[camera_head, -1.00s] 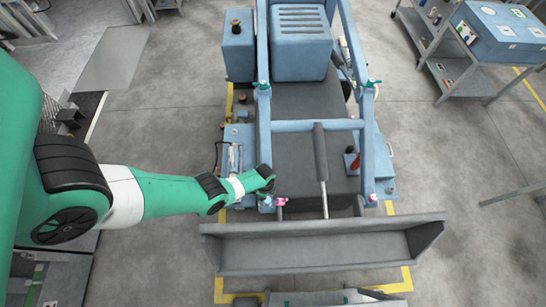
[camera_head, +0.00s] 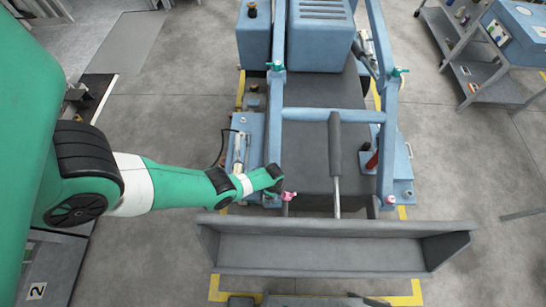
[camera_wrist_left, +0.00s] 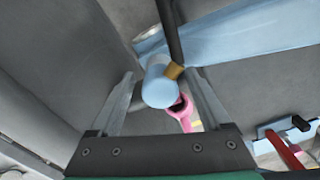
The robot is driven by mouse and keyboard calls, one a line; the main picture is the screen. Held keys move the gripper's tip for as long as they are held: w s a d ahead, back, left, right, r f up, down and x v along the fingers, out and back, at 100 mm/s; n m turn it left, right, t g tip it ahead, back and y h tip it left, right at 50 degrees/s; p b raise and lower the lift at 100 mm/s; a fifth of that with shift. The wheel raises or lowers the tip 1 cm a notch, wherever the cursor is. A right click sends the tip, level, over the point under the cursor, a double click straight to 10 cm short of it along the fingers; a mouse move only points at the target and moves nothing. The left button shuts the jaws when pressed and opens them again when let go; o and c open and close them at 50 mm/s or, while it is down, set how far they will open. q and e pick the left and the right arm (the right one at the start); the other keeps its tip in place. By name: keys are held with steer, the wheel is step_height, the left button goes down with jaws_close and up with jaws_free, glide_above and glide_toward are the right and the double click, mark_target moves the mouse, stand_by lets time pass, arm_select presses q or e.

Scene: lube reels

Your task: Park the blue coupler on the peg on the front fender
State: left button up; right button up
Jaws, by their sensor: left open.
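In the left wrist view, a short light-blue cylinder (camera_wrist_left: 160,86) with a brass collar (camera_wrist_left: 174,71) sits between my open fingers; it looks like the blue coupler. A black hose or rod runs up from beside the collar. My left gripper (camera_wrist_left: 162,78) is open, one finger on each side of it; I cannot tell whether either touches. A pink fitting (camera_wrist_left: 184,112) lies just below the cylinder. In the head view, my left wrist hides my fingertips, near the pink fitting (camera_head: 289,196). I cannot make out the fender peg.
A blue loader machine (camera_head: 320,115) fills the middle, with a grey bucket (camera_head: 335,247) in front. A side plate (camera_head: 242,150) bears small parts at the left. A shelf cart (camera_head: 480,70) stands far right.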

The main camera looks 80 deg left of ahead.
arm_select(q)
steer(key=shift+f, duration=0.6)
steer(key=shift+r, duration=0.2)
arm_select(e)
steer(key=shift+f, duration=0.4)
arm_select(q)
jaws_close()
